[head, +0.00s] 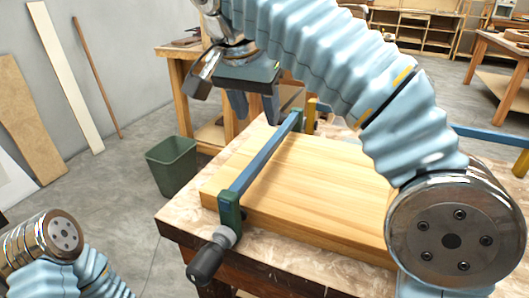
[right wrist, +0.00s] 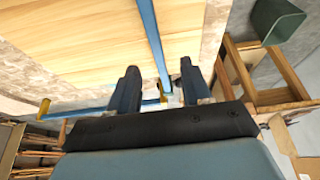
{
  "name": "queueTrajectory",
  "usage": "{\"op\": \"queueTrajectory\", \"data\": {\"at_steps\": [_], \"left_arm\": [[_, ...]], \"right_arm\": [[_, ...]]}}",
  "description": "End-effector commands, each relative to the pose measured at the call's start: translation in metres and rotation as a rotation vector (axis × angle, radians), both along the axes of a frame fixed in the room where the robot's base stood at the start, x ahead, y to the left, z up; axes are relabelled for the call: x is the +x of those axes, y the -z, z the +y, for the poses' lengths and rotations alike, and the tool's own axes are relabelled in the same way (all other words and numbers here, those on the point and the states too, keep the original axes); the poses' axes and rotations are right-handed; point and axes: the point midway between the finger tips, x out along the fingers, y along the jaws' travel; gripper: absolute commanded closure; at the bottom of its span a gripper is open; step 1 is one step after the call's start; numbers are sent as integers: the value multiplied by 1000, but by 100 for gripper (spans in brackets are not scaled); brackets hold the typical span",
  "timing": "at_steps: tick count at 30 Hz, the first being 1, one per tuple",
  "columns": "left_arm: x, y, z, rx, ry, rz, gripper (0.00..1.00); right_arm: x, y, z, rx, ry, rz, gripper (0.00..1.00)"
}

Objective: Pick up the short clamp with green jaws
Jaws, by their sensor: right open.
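The clamp with green jaws (head: 231,212) has a blue bar (head: 265,153) and a black handle (head: 207,261). It lies across the left part of the thick wooden board, its handle jutting past the near edge. Its far jaw (head: 298,117) is partly hidden. My right gripper (head: 256,118) is open and empty, fingers pointing down, near the bar's far end. In the right wrist view the blue bar (right wrist: 153,42) runs between the two open fingers (right wrist: 158,88); I cannot tell whether they touch it. My left gripper is out of view.
The wooden board (head: 330,175) lies on a worktable (head: 178,203). A second blue-barred clamp with yellow jaws (head: 311,113) lies at the board's far side, close to my right gripper. A green bin (head: 172,166) stands on the floor left of the table. My right arm covers the board's right part.

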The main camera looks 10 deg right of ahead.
Motion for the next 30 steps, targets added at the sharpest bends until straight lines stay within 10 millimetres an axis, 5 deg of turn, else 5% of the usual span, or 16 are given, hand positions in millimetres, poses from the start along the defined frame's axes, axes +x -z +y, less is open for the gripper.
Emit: {"op": "queueTrajectory", "data": {"at_steps": [6,21,30], "left_arm": [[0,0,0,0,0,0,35],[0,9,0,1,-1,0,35],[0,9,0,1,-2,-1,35]], "right_arm": [[13,43,-11,0,3,4,51],[25,104,-26,-1,2,3,51],[30,115,-28,1,1,1,51]]}}
